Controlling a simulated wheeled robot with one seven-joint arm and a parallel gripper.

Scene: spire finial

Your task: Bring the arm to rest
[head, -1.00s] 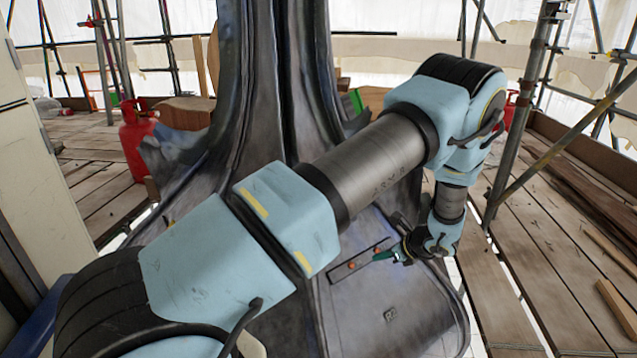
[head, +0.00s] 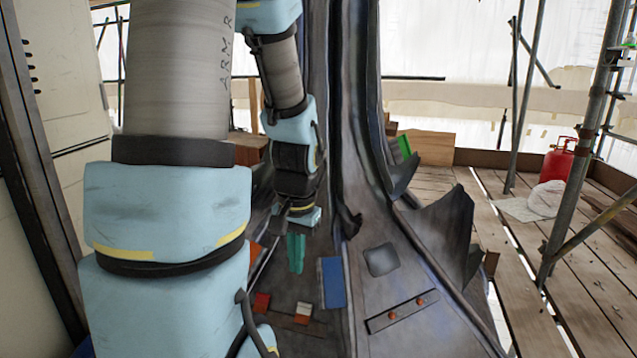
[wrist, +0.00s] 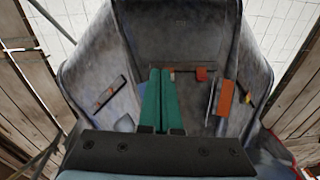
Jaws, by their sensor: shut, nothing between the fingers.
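My gripper (head: 296,268) hangs below my forearm in the head view, its green fingers pointing down in front of the dark grey spire (head: 345,110). In the wrist view the two green fingers (wrist: 161,76) lie side by side, closed and empty. The spire's flared base (wrist: 195,45) lies beyond them. I cannot tell how far the fingertips are from its surface. My upper arm stands upright at the left of the head view and hides part of the scene.
The spire carries a bar with red knobs (head: 403,312), a blue plate (head: 333,283) and a grey patch (head: 381,260). Upturned leaf-like flanges (head: 440,235) jut out at right. Scaffold poles (head: 590,130) and a red gas cylinder (head: 559,160) stand on the plank deck (head: 560,290).

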